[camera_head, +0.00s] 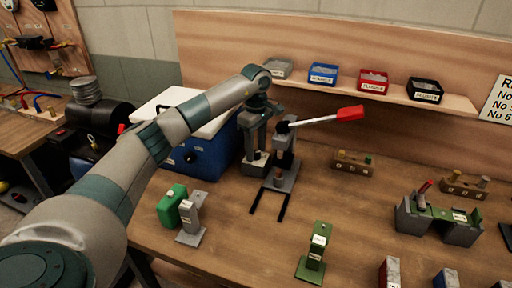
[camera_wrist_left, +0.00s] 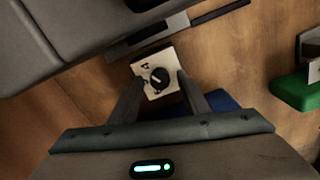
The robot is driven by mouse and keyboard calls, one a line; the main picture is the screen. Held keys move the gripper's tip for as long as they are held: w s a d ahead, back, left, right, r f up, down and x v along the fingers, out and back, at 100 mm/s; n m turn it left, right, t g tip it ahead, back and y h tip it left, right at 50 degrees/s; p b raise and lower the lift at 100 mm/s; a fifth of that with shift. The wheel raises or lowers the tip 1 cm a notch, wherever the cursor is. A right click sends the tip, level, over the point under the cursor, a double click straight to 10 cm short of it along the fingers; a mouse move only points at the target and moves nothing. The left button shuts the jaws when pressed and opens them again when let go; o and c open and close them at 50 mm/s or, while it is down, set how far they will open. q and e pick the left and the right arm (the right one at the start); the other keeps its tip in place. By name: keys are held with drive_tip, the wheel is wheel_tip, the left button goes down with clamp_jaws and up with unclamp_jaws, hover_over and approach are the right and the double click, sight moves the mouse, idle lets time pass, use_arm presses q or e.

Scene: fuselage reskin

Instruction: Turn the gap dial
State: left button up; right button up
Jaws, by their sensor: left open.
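The gap dial (camera_wrist_left: 159,77) is a small black knob with a white pointer mark on a white plate (camera_wrist_left: 142,67) with dark markings. In the left wrist view it lies between the two fingers of my left gripper (camera_wrist_left: 158,86), which is open with a finger on either side. I cannot tell whether the fingers touch the knob. In the head view my left gripper (camera_head: 257,152) points down beside the grey press (camera_head: 284,165) with its red-ended lever (camera_head: 349,113). The knob itself is hidden there behind the fingers. My right gripper is not in view.
A blue box with a white lid (camera_head: 206,158) stands close behind my left arm. A green-and-grey piece (camera_head: 190,217) and a green stand (camera_head: 315,254) are on the bench in front. Small bins, including a blue one (camera_head: 323,73), line the shelf.

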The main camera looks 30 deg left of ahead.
use_arm(q)
drive_tip(key=shift+f, duration=0.2)
drive_tip(key=c, duration=1)
drive_tip(key=shift+c, duration=0.2)
drive_tip(key=shift+n, duration=0.8)
drive_tip(key=n+b, duration=0.1)
drive_tip(key=n, duration=0.5)
drive_tip(key=shift+n, duration=0.4)
drive_tip(key=n, duration=0.2)
drive_tip(key=shift+n+b, duration=0.3)
drive_tip(key=shift+r+n, duration=0.1)
drive_tip(key=shift+n, duration=0.4)
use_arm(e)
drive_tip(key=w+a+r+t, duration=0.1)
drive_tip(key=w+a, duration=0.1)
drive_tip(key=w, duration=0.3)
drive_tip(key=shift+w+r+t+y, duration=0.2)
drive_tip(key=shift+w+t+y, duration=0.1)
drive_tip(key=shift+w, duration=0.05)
